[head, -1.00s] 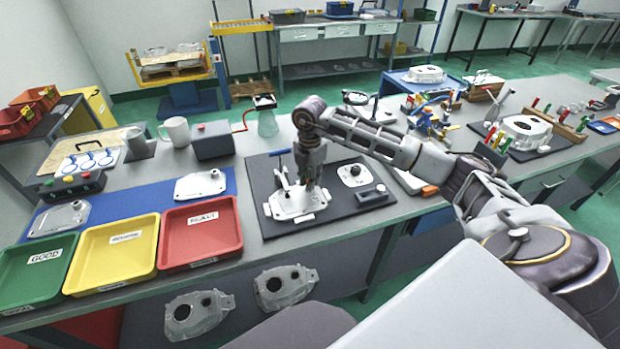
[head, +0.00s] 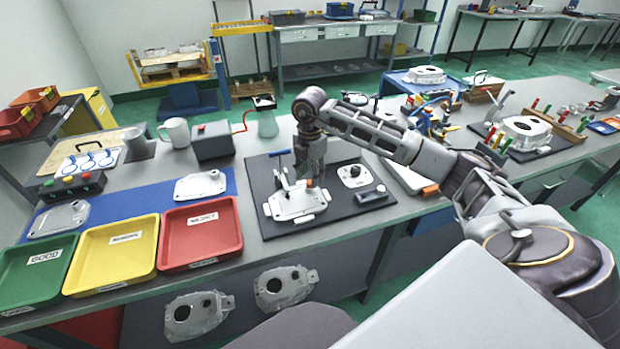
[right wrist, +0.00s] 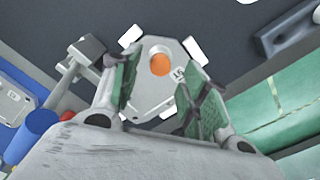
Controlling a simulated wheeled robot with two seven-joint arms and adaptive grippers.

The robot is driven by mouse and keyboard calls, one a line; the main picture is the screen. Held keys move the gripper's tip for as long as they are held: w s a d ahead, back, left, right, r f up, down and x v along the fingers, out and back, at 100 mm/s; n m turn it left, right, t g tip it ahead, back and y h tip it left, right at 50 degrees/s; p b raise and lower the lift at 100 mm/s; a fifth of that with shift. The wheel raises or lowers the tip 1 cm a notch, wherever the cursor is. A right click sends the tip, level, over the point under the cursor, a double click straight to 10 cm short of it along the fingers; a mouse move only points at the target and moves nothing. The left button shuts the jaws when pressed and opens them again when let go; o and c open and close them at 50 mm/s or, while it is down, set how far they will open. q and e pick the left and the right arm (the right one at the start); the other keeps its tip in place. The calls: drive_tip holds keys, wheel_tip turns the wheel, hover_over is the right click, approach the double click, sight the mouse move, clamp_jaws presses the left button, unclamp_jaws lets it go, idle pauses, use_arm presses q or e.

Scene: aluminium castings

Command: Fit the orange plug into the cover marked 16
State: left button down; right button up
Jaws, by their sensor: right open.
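The grey-white cover (head: 297,207) lies in a fixture on the dark mat in the head view. In the right wrist view the same cover (right wrist: 150,92) carries a small number label, too blurred to read surely. The orange plug (right wrist: 160,64) shows as a round disc at the cover's round opening; how deep it sits I cannot tell. My right gripper (right wrist: 166,80) is open, its green-padded fingers apart on either side of the plug, holding nothing. In the head view my right gripper (head: 312,176) is above the cover and hides part of it. My left gripper is out of view.
A clamp with a blue handle (head: 279,152) stands at the cover's left. Another small casting (head: 354,175) and a grey block (head: 371,194) lie to the right on the dark mat (head: 340,212). Red (head: 202,258), yellow and green trays line the left front.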

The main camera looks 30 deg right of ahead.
sight(310, 182)
wheel_tip(310, 182, up, 9)
drive_tip(key=shift+r, duration=0.2)
idle(0.3)
idle(1.2)
